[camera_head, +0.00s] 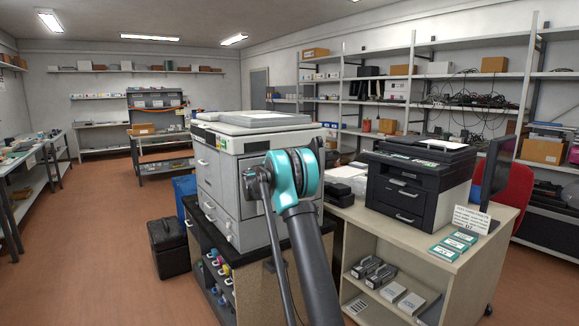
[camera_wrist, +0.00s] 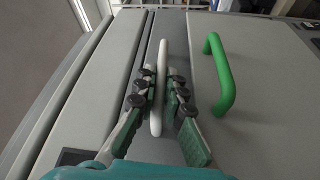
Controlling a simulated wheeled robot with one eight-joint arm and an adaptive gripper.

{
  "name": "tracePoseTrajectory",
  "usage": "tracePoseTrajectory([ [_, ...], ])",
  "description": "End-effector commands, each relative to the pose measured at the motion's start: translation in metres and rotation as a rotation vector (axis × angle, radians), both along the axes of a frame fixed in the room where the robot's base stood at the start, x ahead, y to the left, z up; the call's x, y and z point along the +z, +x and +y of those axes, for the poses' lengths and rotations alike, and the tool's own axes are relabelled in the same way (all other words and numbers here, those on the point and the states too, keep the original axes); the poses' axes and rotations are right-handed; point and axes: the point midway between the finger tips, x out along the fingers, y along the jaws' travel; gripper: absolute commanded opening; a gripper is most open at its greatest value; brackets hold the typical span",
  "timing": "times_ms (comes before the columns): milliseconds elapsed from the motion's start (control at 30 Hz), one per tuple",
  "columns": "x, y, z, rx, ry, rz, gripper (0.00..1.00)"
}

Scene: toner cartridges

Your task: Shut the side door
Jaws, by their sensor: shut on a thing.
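The large grey copier (camera_head: 222,190) stands on a dark cabinet left of centre in the head view. My arm rises in front of it and hides part of its right side, and my gripper is hidden there. In the wrist view, my gripper (camera_wrist: 162,80) has its two fingers on either side of a slim white bar handle (camera_wrist: 161,58), shut on it. A green handle (camera_wrist: 219,75) stands to the right on a grey panel (camera_wrist: 265,90), apart from the fingers. I cannot tell which panel is the side door or whether it is open.
A black case (camera_head: 168,250) is on the floor left of the copier. The floor (camera_head: 95,240) further left is clear.

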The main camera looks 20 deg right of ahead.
Motion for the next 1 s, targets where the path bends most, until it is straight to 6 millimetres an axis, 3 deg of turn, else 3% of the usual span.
tracePoseTrajectory([
  [767, 0.002, 0.015, 0.008, 0.007, -0.020, 0.051, 0.00],
  [800, 0.002, 0.015, 0.008, 0.007, -0.020, 0.051, 0.13],
  [833, 0.002, 0.015, 0.008, 0.007, -0.020, 0.051, 0.17],
  [1000, 0.001, 0.014, 0.006, 0.004, -0.018, 0.050, 0.19],
])
